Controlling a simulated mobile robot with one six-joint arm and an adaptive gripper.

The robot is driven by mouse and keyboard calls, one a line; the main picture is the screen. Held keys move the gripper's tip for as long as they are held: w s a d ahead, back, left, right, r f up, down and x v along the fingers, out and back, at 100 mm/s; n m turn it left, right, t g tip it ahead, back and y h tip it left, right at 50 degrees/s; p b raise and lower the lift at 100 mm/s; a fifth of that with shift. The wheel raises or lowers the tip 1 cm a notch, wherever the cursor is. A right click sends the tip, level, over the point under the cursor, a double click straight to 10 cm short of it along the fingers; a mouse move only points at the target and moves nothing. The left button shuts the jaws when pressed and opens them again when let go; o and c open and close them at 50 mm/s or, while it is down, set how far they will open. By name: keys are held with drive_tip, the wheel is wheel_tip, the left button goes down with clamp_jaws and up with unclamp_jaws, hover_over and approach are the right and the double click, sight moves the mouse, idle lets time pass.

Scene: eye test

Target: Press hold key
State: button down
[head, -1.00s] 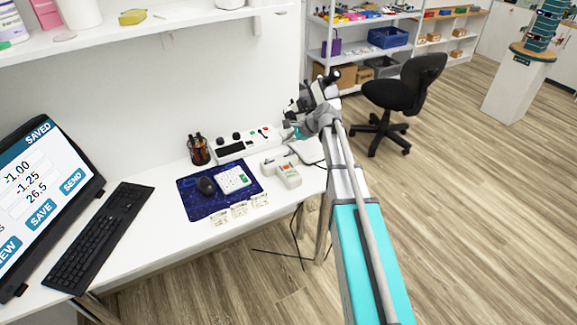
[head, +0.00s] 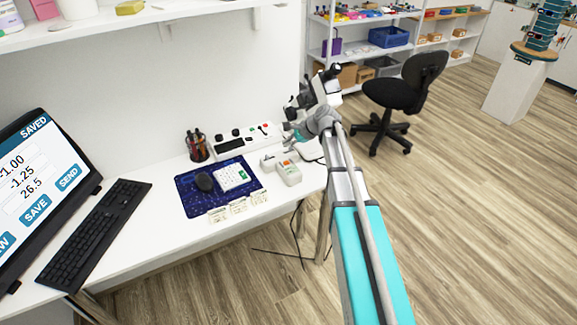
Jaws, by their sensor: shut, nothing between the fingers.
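A small white handheld device (head: 288,173) with a red-orange key lies on the desk, right of the blue mat (head: 192,204). A white keypad (head: 231,178) with a green key lies on the mat. A long white panel (head: 232,144) with black knobs and a few coloured buttons stands behind them. The key labels are too small to read, so I cannot tell which is the hold key. My gripper (head: 291,137) is shut and empty, behind the handheld device near the panel's right end. My wrist hides part of that area, and I see no contact.
A pen cup (head: 196,147) stands left of the panel. A keyboard (head: 95,235) and monitor (head: 35,190) are at left. A shelf (head: 150,18) overhangs the desk. A black chair (head: 400,95) stands at right.

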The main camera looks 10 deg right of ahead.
sight(288, 162)
drive_tip(key=shift+f+b, duration=2.55)
drive_tip(key=shift+f, duration=0.3)
drive_tip(key=shift+f, duration=0.15)
drive_tip(key=shift+s+f+b, duration=0.15)
drive_tip(key=shift+f+b, duration=0.15)
drive_tip(key=shift+b, duration=0.15)
drive_tip(key=shift+f+b, duration=0.45)
idle(0.4)
drive_tip(key=shift+r, duration=0.15)
drive_tip(key=shift+r+p, duration=0.8)
drive_tip(key=shift+p, duration=0.1)
